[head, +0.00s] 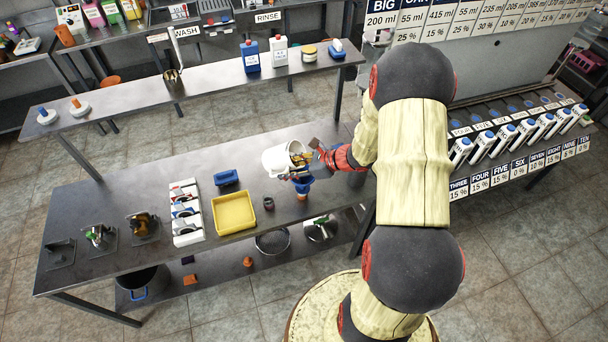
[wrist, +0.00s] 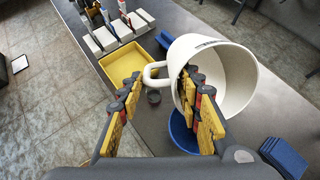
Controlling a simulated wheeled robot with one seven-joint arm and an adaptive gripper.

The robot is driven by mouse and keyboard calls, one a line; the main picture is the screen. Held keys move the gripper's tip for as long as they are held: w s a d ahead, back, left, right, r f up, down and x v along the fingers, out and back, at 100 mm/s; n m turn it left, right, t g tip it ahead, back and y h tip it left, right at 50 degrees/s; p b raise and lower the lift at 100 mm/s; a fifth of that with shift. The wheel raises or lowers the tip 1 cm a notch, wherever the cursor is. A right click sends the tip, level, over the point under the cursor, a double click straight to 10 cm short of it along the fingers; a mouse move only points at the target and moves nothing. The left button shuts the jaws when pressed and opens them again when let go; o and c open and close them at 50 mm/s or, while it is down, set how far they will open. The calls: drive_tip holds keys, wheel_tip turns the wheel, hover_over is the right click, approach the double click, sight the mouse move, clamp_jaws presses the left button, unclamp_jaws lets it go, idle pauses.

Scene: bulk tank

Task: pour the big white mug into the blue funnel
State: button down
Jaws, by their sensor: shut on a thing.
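The big white mug (head: 276,160) is tilted well over above the front bench in the head view. My gripper (head: 303,166) is shut on the mug; in the wrist view the gripper (wrist: 163,112) has one finger left of the handle and the other at the mug's mouth. The blue funnel (head: 304,185) is just below, over an orange piece. The funnel (wrist: 184,134) is partly hidden by a finger. No stream of contents is visible.
A yellow tray (head: 233,212), a blue block-like item (head: 226,178) and a small dark cup (head: 268,203) stand on the bench left of the funnel. A blue pad (wrist: 284,157) lies to the right in the wrist view. A raised shelf with bottles runs behind.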

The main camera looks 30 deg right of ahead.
drive_tip(key=shift+w+a+f, duration=0.1)
drive_tip(key=shift+w+a, duration=0.05)
drive_tip(key=shift+a, duration=0.1)
drive_tip(key=shift+b, duration=0.4)
drive_tip(key=shift+d+f+b, duration=0.1)
drive_tip(key=shift+b, duration=0.2)
drive_tip(key=shift+d+t+y, duration=0.1)
drive_tip(key=shift+t+y, duration=0.2)
